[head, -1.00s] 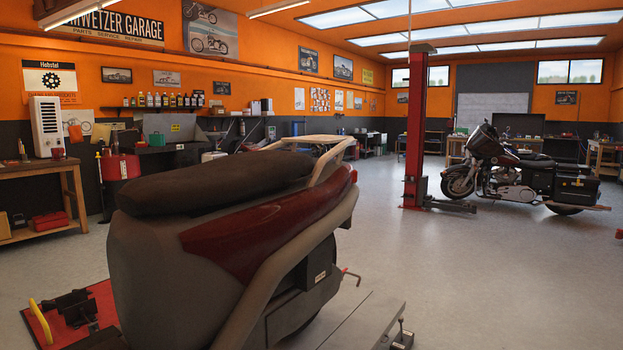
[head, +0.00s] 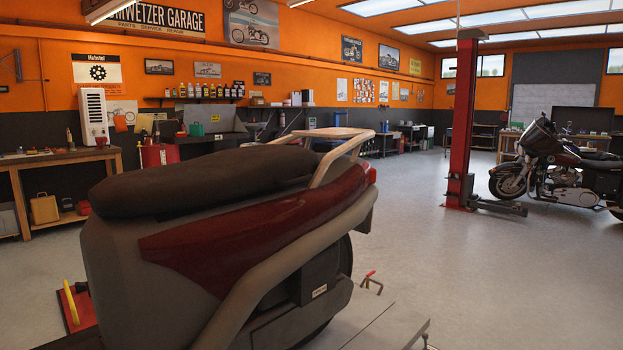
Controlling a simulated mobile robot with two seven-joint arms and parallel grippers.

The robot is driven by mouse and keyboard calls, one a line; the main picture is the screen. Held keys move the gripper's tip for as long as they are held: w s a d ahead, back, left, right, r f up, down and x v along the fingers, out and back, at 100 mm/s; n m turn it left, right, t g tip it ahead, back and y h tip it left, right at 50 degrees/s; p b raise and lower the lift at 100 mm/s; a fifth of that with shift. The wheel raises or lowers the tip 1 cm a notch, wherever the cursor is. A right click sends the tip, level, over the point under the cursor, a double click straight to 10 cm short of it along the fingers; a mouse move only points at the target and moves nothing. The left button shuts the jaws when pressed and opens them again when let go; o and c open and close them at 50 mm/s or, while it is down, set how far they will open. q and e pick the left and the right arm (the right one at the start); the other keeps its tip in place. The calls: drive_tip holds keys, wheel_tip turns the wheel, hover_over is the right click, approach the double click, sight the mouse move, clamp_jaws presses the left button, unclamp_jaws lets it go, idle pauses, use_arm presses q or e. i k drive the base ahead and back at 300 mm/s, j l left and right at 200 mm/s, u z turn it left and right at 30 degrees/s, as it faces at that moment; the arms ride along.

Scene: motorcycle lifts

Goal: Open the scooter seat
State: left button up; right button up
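The scooter (head: 245,240) stands close in front of me in the head view, with dark red side panels and a tan rear rack (head: 335,150). Its long dark seat (head: 200,180) lies down along the top of the body, and I see no gap under it. The scooter's lower front part is cut off by the picture's bottom edge. Neither of my grippers is in view, so I cannot see whether they are open or shut.
A grey lift platform (head: 385,332) lies under the scooter at the bottom. A red lift post (head: 464,120) and a parked motorcycle (head: 560,170) stand at the right. A wooden workbench (head: 60,165) stands at the left wall.

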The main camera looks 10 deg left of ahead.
sight(223, 175)
drive_tip(key=i+l, duration=0.25)
drive_tip(key=l, duration=0.2)
drive_tip(key=i+l+u, duration=0.1)
drive_tip(key=i+l, duration=0.45)
drive_tip(key=l, duration=0.3)
